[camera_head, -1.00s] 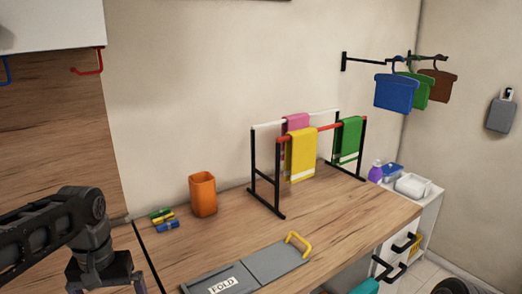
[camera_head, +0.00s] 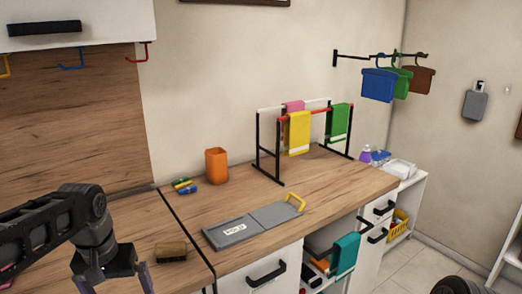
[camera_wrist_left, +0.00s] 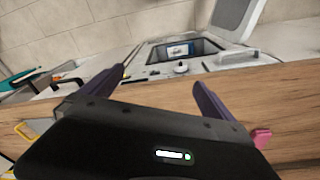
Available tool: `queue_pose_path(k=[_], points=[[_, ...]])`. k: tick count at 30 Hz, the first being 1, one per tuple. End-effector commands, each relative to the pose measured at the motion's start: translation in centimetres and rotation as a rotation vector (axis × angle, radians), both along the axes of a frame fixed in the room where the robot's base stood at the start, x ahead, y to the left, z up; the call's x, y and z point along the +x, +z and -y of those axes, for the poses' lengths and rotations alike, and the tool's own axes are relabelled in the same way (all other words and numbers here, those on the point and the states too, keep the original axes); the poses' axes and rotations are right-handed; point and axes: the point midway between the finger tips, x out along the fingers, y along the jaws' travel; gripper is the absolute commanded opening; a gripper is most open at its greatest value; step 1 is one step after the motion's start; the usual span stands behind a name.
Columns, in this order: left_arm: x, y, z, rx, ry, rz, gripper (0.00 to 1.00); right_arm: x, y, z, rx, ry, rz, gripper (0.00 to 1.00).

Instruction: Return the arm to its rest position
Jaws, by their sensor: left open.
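My left arm comes in from the left in the head view, bent at the elbow. Its gripper (camera_head: 115,285) hangs over the left counter at the bottom of the view, its fingertips partly cut off. In the left wrist view the gripper (camera_wrist_left: 163,80) has its two dark fingers spread wide with nothing between them. My right gripper is in neither view.
A brown brush-like block (camera_head: 171,252) lies on the counter close right of my left gripper. A grey folding board (camera_head: 238,232), an orange cup (camera_head: 216,166) and a towel rack (camera_head: 281,160) stand farther right. Hooks (camera_head: 72,58) hang under the cabinet. Counter between them is clear.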

Motion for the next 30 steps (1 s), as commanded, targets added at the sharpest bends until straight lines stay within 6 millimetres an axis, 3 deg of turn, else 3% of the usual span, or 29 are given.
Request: queue_pose_path(k=[7,11,14,16,19,23,27,30], points=[[3.7,-0.8,1.3,-0.030,-0.034,0.157,1.00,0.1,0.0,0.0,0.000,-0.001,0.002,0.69],[6.0,-2.9,2.9,-0.063,-0.060,0.242,1.00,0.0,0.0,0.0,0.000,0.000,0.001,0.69],[7.7,-5.5,4.7,-0.098,-0.081,0.301,1.00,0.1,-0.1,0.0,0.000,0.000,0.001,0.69],[8.8,-8.3,6.6,-0.132,-0.095,0.337,1.00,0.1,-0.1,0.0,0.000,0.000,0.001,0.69],[9.2,-14.2,10.2,-0.192,-0.107,0.375,1.00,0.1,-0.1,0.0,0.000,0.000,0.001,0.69],[6.4,-23.4,15.2,-0.261,-0.091,0.374,1.00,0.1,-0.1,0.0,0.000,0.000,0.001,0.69],[-0.3,-31.7,19.3,-0.297,-0.067,0.296,1.00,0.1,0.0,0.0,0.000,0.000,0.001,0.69],[-6.1,-35.8,21.4,-0.311,-0.059,0.203,1.00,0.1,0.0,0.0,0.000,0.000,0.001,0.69]])
